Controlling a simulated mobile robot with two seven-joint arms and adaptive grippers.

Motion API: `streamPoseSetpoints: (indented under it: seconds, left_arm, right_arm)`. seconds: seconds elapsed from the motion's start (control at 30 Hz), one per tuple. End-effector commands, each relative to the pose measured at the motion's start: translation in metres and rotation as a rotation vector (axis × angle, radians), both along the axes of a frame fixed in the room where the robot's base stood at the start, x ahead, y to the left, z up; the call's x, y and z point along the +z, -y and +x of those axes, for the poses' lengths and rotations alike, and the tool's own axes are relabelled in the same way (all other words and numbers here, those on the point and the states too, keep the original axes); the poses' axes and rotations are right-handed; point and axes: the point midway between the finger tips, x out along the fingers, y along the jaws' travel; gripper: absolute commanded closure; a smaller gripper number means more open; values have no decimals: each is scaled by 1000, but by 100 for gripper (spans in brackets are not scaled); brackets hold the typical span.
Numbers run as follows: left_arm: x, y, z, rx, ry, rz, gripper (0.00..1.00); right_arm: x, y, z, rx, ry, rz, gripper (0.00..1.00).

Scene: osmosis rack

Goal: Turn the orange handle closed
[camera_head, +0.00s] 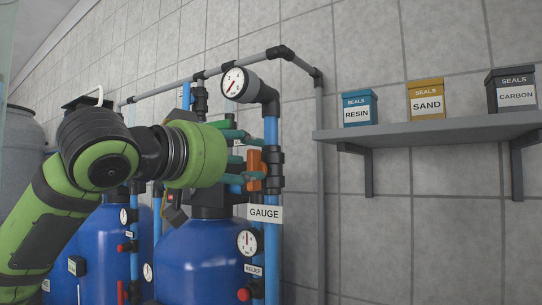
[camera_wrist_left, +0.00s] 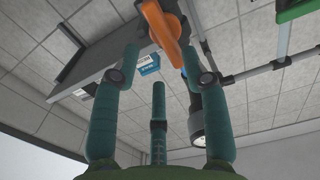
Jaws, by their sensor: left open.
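The orange handle (camera_head: 254,160) is on the blue and black pipe above the GAUGE label (camera_head: 265,213). In the head view it looks roughly upright, along the pipe. My left gripper (camera_head: 247,164) reaches it from the left, with its teal fingers partly over the handle. The left wrist view shows the orange handle (camera_wrist_left: 164,34) between and just beyond the tips of my open left gripper (camera_wrist_left: 160,53). I cannot tell whether a finger touches it. The third finger stands lower in that view. My right gripper is not in view.
A round gauge (camera_head: 234,84) sits above the handle on the pipe. A blue tank (camera_head: 195,262) stands below my gripper. A grey shelf (camera_head: 430,131) with three boxes is on the right wall.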

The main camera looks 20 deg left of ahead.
Motion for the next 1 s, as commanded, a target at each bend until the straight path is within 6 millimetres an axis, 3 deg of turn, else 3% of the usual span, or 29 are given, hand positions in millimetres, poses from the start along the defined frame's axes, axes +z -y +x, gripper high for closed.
streamPoseSetpoints:
  seconds: [0.1, 0.3, 0.63, 0.67, 0.77, 1.0]
  left_arm:
    - [4, 6, 19, 2, -2, 0, 55]
    - [3, 14, 40, 2, 2, 0, 55]
    - [0, 16, 45, 2, 2, 0, 55]
    - [0, 16, 45, 2, 2, 0, 59]
    - [0, 16, 45, 2, 2, 0, 99]
    - [1, 15, 45, 3, 3, 2, 100]
  right_arm:
    - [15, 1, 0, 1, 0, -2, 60]
    - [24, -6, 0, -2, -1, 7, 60]
    - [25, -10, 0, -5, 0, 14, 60]
    - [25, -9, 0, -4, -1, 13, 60]
    - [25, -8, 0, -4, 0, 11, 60]
    - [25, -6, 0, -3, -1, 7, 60]
